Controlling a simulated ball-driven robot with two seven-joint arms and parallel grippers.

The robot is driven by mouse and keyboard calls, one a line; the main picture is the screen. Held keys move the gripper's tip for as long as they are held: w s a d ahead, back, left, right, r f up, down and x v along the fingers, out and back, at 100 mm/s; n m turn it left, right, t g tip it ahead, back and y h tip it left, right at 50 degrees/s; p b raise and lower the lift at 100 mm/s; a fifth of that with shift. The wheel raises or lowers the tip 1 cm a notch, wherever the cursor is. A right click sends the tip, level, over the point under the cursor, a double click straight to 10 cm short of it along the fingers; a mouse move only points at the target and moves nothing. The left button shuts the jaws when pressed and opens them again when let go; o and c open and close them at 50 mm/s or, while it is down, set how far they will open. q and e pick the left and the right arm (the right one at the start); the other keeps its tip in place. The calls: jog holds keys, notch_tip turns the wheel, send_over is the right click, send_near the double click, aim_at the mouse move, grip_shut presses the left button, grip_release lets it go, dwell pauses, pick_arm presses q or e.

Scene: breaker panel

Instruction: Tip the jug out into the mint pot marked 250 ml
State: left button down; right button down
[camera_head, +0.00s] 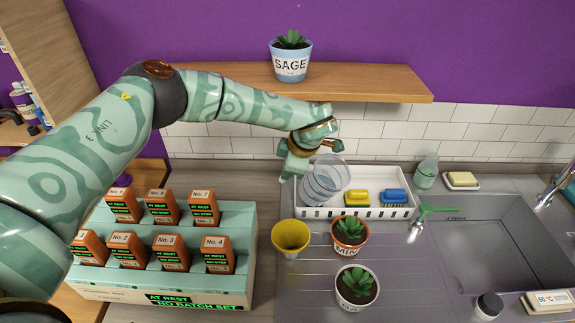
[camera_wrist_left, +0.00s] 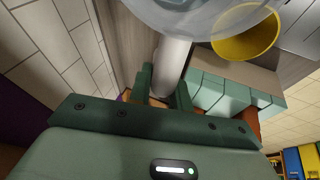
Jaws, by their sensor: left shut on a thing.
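My left gripper (camera_head: 296,163) is shut on the handle of a clear jug (camera_head: 324,180). In the left wrist view the fingers (camera_wrist_left: 164,88) close around its pale handle (camera_wrist_left: 174,62), and the clear body (camera_wrist_left: 190,14) spreads above. The jug appears by the left end of the white rack; I cannot tell whether it touches the rack, nor whether it holds liquid. The mint pot (camera_head: 348,243), orange-rimmed and lettered "MIN…", stands on the grey drainer right of and nearer than the jug, with a succulent in it. No 250 ml mark is legible. My right gripper is out of view.
A yellow cup (camera_head: 290,236) stands left of the mint pot and also shows in the left wrist view (camera_wrist_left: 247,32). Another potted succulent (camera_head: 356,290) stands nearer. A sage pot (camera_head: 291,62) sits on the shelf. Orange-topped units fill the left.

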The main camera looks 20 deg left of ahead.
pick_arm(q)
jog(key=shift+s+d+r+t+y+p, duration=0.15)
jog(key=shift+d+r+t+y+p, duration=0.35)
jog(key=shift+r+y+p, duration=0.4)
jog(key=shift+s+d+f+t+y, duration=0.1)
jog(key=shift+s+d+t+y, duration=0.15)
jog(key=shift+y, duration=0.65)
jog(key=d+t+y+b, duration=0.1)
jog(key=y, duration=0.1)
jog(key=s+d+y, duration=0.1)
jog(key=d, duration=0.1)
jog(key=shift+s+d+f+t+y+b, duration=0.1)
jog(key=shift+s+d+t+y+b, duration=0.05)
jog(key=shift+t+y+b, duration=0.25)
jog(key=shift+s+d+f+y+b, duration=0.1)
jog(key=shift+s+d+y+b, duration=0.05)
jog(key=shift+d+y+b, duration=0.2)
jog(key=shift+a, duration=0.15)
